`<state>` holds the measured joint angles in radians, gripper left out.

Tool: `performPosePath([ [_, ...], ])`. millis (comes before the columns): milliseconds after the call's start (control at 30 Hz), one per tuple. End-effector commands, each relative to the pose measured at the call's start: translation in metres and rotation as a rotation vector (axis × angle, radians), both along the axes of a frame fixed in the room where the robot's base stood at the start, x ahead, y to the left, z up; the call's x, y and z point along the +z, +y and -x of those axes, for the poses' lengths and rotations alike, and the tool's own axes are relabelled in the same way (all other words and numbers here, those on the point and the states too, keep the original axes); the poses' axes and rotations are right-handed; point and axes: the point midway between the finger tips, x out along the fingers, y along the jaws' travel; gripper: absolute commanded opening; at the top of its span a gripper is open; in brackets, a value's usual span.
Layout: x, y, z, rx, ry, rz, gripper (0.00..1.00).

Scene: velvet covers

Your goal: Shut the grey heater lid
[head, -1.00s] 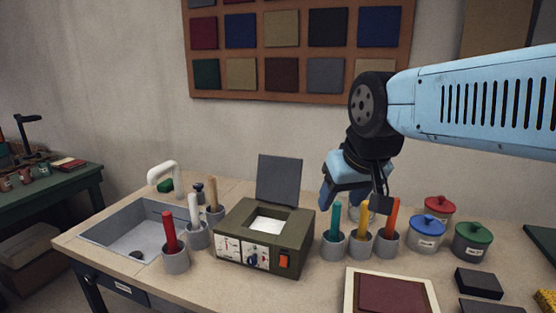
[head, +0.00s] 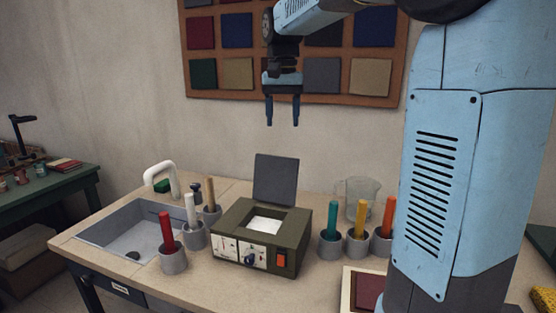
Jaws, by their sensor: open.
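The grey heater lid (head: 276,179) stands upright at the back edge of the olive-green heater (head: 289,232), so the heater is open. The pale inside of the heater (head: 264,225) shows through its top opening. The front panel has dials and an orange switch. My gripper (head: 283,122) points downward above the lid in the head view, with its two fingers apart and nothing between them. It is clear of the lid; how far it is in depth I cannot tell exactly.
Cups with red (head: 168,231), white and tan handles stand left of the heater, beside a sink (head: 131,229) with a white tap. Cups with teal (head: 332,220), yellow and orange handles stand to its right, with a clear jug (head: 360,198) behind. My arm hides the table's right side.

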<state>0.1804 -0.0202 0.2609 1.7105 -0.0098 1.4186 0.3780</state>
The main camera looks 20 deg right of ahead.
Motion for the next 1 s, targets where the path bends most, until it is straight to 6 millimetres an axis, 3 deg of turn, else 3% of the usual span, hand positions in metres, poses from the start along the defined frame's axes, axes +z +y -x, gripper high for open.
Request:
performPosePath([
  [33, -0.002, -0.001, -0.017, -0.016, 0.026, -0.010, 0.58],
  [200, -0.004, -0.005, -0.063, -0.071, 0.105, -0.041, 0.58],
  [600, -0.031, -0.037, -0.160, -0.210, 0.291, -0.132, 0.58],
  [800, -0.046, -0.056, -0.189, -0.265, 0.356, -0.170, 0.58],
  [1000, -0.053, -0.064, -0.199, -0.287, 0.386, -0.186, 0.58],
])
